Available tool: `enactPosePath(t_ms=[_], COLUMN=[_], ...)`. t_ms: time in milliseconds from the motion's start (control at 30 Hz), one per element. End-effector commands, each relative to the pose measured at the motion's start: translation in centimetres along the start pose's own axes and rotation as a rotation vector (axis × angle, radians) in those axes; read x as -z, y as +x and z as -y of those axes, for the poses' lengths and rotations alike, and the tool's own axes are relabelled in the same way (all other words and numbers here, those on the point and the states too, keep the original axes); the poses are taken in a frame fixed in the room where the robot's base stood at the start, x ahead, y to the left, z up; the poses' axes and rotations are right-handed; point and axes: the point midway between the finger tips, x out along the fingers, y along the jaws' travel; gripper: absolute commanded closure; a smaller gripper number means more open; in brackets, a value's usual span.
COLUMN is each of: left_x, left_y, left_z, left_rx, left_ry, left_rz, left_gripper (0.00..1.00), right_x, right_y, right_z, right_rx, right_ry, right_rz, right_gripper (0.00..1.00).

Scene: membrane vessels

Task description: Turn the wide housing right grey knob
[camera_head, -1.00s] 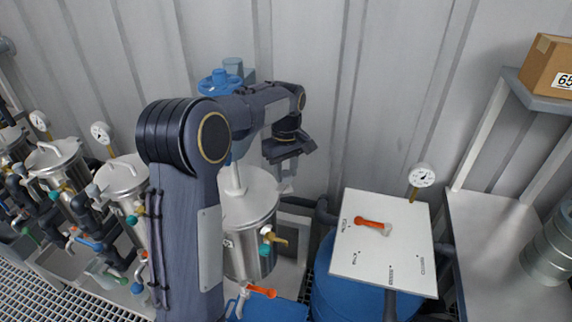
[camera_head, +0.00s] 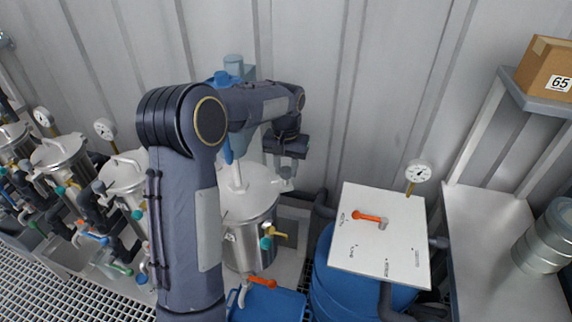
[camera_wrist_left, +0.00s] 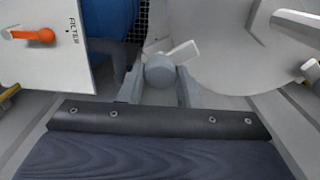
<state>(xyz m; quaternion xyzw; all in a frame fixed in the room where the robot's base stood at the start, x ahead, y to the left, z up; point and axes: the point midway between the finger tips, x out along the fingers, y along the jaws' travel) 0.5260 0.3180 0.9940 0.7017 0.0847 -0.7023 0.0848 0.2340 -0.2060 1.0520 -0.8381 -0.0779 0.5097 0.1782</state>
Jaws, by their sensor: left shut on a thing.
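The wide metal housing (camera_head: 247,228) stands just right of my left arm, its lid partly hidden by the arm. My left gripper (camera_head: 287,176) points down at the right rim of the lid. In the left wrist view the gripper (camera_wrist_left: 160,80) is shut on a round grey knob (camera_wrist_left: 160,70), one finger on each side. A pale lever-like piece (camera_wrist_left: 182,53) sticks out from the knob to the upper right. The housing lid (camera_wrist_left: 225,45) lies right of the knob in that view. The knob is too small to make out clearly in the head view. My right gripper is out of view.
A white panel (camera_head: 365,255) with an orange handle (camera_head: 370,218) stands over a blue barrel (camera_head: 335,285) to the right. A gauge (camera_head: 418,172) stands behind it. More metal vessels (camera_head: 62,160) line the left. A corrugated wall (camera_head: 400,90) closes the back.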

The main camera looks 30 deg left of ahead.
Motion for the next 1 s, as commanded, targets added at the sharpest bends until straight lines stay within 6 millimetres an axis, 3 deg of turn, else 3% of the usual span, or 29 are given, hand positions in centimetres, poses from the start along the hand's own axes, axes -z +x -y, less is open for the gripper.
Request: enactPosePath(t_ms=[733,767,900,1000], left_x=[0.09,0.09,0.07,0.05], left_y=[-0.11,-0.11,-0.08,-0.06], left_z=[-0.01,-0.01,-0.02,-0.01], left_rx=[0.0,0.0,0.0,0.0], left_ry=[0.088,0.088,0.087,0.087], left_rz=[-0.004,-0.004,-0.003,-0.002], left_gripper=[0.93,0.67,0.49,0.48], right_x=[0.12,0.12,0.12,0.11], right_y=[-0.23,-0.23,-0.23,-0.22], right_z=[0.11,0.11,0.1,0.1], right_rx=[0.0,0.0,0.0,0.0], right_ry=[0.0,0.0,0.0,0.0], right_rz=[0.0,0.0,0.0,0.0], right_gripper=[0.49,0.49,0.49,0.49])
